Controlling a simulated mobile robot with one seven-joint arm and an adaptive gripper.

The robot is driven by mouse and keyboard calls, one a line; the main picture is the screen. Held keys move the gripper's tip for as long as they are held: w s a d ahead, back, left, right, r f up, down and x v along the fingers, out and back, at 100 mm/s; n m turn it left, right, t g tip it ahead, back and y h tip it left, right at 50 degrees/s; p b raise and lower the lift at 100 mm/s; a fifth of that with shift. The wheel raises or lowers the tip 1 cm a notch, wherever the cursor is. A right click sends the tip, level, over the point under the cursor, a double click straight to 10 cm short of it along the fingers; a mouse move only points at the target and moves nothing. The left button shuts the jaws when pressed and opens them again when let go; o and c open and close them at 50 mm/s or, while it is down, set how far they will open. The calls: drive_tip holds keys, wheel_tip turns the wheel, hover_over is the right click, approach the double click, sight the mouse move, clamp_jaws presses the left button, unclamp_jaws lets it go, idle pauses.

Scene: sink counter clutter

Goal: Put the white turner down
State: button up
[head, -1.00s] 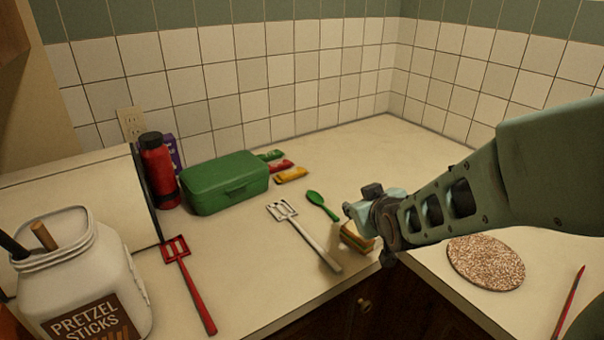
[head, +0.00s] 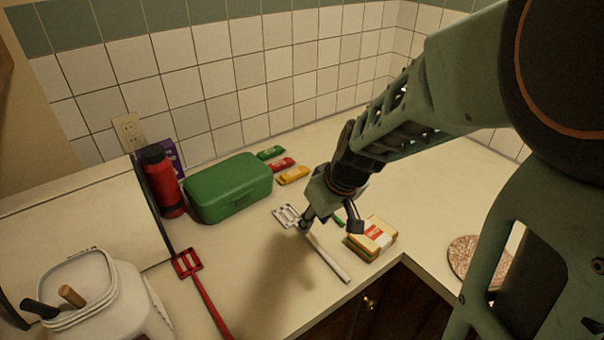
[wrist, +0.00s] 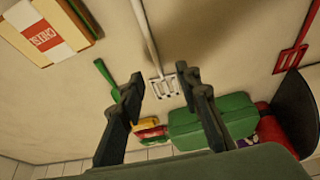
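The white turner (head: 328,258) lies flat on the counter, its slotted head toward the green box and its handle toward the front edge. In the wrist view the turner (wrist: 163,88) shows its slotted head between and beyond my fingers, with the handle running up the picture. My gripper (head: 330,226) is over the turner in the head view and covers part of it. In the wrist view my gripper (wrist: 161,80) has its fingers spread, with nothing held between them. The exact height of the fingertips above the turner is hard to tell.
A green spoon (wrist: 105,76) and a labelled packet (head: 374,236) lie right of the turner. A green box (head: 230,188), small coloured packets (head: 292,175) and a red bottle (head: 163,183) stand behind. A red slotted turner (head: 188,264) lies left. Bare counter lies around the white turner.

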sight(309, 237)
drive_tip(key=x, duration=0.2)
drive_tip(key=shift+w+a+f+b, duration=0.1)
drive_tip(key=shift+f+b, duration=0.3)
drive_tip(key=shift+w+f+b, duration=0.15)
drive_tip(key=shift+f+b, duration=0.2)
drive_tip(key=shift+f, duration=0.25)
drive_tip(key=b+x, duration=0.1)
drive_tip(key=x, duration=0.1)
drive_tip(key=d+x, duration=0.1)
drive_tip(key=x, duration=0.1)
drive_tip(key=shift+f+b, duration=0.1)
drive_tip(key=shift+b, duration=0.3)
clamp_jaws()
